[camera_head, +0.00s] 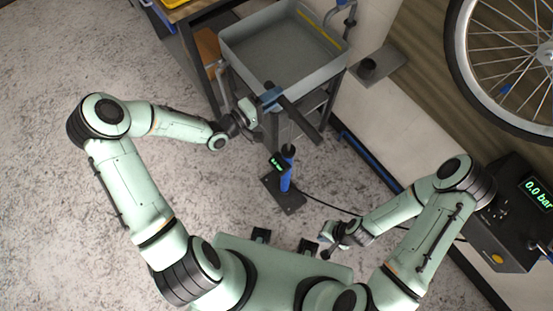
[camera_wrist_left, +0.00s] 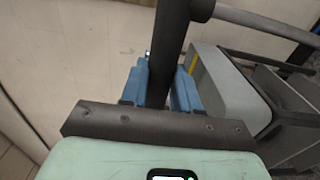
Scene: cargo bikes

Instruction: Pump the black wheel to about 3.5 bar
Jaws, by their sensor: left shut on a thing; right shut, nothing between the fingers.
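My left gripper (camera_head: 272,97) is shut on the dark crossbar handle (camera_head: 302,122) of the floor pump, near its upper-left end. In the left wrist view the bar (camera_wrist_left: 170,45) passes between the blue fingers (camera_wrist_left: 161,88). Below the handle stands the pump's blue barrel (camera_head: 286,178), with a small green-lit display and a dark foot plate on the floor. The black wheel (camera_head: 460,62) is at the upper right, only partly in view. A gauge box (camera_head: 503,225) at the right reads 0.0 bar. My right gripper (camera_head: 328,253) is shut and empty, low and right of the pump.
A grey tray cart (camera_head: 240,67) stands just behind the left gripper. A black hose (camera_head: 330,205) runs from the pump foot to the right. The speckled floor (camera_head: 60,60) at the left is clear.

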